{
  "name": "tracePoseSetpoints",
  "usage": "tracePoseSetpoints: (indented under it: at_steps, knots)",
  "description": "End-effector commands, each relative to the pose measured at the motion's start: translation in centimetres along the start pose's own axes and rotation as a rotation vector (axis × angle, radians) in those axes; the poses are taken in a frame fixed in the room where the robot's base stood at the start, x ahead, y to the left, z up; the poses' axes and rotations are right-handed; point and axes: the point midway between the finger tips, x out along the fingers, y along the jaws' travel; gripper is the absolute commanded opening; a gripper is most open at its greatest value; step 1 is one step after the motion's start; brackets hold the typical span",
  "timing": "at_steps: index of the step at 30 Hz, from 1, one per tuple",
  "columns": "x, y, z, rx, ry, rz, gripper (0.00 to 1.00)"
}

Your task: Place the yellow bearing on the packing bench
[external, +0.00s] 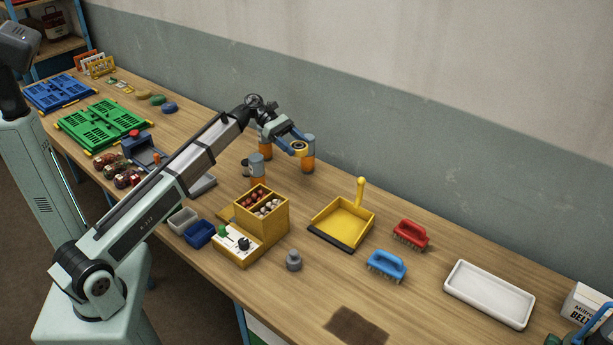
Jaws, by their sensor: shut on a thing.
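The yellow bearing (299,147) is a small ring with a dark centre. My gripper (296,150) is shut on it and holds it above the wooden bench (335,285), near the wall. In the picture the bearing overlaps the upper part of an orange and grey cylinder (309,160); I cannot tell whether they touch. The fingertips are small and partly hidden by the bearing.
More orange and grey cylinders (258,172) stand near my gripper. A yellow box with compartments (262,232), a yellow dustpan (343,220), red and blue brushes (386,265) and a white tray (490,293) stand nearby. Bare wood lies between them.

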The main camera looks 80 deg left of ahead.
Motion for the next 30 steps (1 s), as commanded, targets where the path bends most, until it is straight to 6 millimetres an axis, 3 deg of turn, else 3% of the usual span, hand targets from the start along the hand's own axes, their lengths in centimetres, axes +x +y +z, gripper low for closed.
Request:
tracePoseSetpoints:
  at_steps: [7, 11, 20, 30]
  knots:
    - [0.0, -0.1, 0.7, 0.001, -0.001, -0.003, 0.21]
    - [1.4, -0.4, 1.2, 0.009, -0.001, -0.023, 0.21]
    - [9.6, -2.8, 4.2, 0.057, -0.001, -0.139, 0.21]
    - [20.0, -7.3, 7.4, 0.118, -0.001, -0.289, 0.21]
